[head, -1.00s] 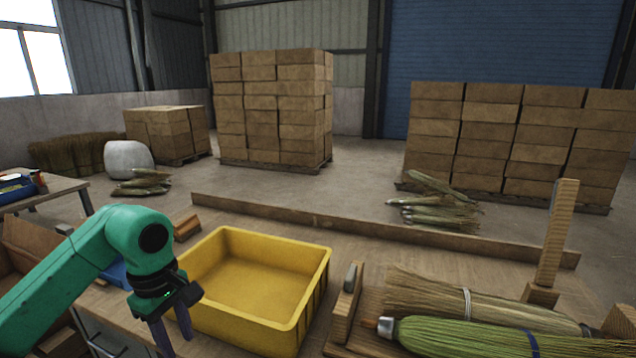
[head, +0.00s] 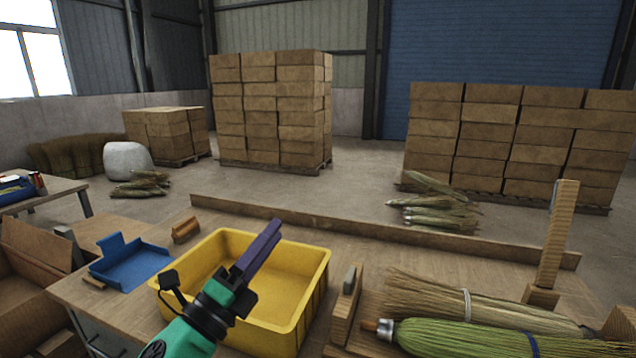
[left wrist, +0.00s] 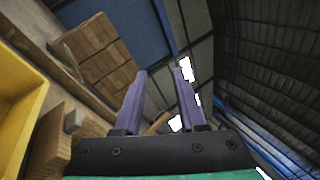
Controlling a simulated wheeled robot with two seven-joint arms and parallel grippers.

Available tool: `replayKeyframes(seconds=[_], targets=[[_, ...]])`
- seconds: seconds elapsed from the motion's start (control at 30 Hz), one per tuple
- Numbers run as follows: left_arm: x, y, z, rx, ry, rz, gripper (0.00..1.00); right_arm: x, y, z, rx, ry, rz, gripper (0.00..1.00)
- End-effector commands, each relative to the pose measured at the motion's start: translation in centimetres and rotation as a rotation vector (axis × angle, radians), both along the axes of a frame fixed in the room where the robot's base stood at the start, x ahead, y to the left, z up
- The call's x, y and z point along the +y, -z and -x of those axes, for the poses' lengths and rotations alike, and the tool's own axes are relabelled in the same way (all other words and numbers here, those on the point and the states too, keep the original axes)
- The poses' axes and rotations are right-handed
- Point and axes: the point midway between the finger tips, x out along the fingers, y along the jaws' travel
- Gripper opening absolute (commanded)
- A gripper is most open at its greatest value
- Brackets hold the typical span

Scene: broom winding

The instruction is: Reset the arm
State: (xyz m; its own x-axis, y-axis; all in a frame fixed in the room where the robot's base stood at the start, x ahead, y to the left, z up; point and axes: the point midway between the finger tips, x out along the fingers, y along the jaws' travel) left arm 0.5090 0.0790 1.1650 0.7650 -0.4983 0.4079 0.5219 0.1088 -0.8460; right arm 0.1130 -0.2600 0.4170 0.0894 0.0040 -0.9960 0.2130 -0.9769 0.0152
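My left gripper (head: 259,250) is raised over the yellow bin in the head view, its purple fingers pointing up and to the right. In the left wrist view, the two fingers (left wrist: 160,95) stand apart with nothing between them, so it is open and empty. My green left arm comes in from the bottom of the head view. My right gripper is in neither view.
A yellow bin (head: 313,300) stands on the workbench, empty where visible. To its right, a tan broom (head: 430,292) and a green broom (head: 455,338) lie near a wooden post (head: 557,240). A blue dustpan (head: 135,268) lies left. Stacked boxes (head: 268,110) stand behind.

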Motion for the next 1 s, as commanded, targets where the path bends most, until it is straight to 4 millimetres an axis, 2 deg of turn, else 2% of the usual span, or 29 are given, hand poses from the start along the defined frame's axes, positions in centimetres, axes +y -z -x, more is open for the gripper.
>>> replayKeyframes(seconds=[0.03,0.07,0.1,0.17,0.2,0.3,0.4,0.5,0.6,0.77,1.0], targets=[[3.6,2.7,-1.2,0.194,-0.088,0.213,0.4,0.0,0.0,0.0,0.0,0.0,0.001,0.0],[5.7,4.7,-1.7,0.307,-0.144,0.33,0.4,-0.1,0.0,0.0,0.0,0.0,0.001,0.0],[8.1,7.7,-2.0,0.45,-0.215,0.475,0.4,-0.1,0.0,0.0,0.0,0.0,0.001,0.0],[11.1,12.5,-1.4,0.651,-0.321,0.667,0.4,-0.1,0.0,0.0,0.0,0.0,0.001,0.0],[12.6,15.8,-0.5,0.775,-0.391,0.783,0.4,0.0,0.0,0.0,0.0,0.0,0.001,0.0],[14.8,22.9,2.8,1.039,-0.552,1.008,0.4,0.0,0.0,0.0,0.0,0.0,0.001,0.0],[15.7,28.0,6.7,1.241,-0.691,1.162,0.4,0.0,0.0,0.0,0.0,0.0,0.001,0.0],[15.8,31.7,10.6,1.404,-0.812,1.275,0.4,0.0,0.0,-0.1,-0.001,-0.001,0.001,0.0],[15.6,34.3,14.5,1.543,-0.929,1.362,0.4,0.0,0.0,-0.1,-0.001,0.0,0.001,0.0],[14.8,37.2,20.7,1.743,-1.112,1.464,0.4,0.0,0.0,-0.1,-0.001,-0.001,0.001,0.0],[14.6,46.7,19.5,1.77,-1.15,1.437,0.4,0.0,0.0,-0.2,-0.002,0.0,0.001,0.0]])
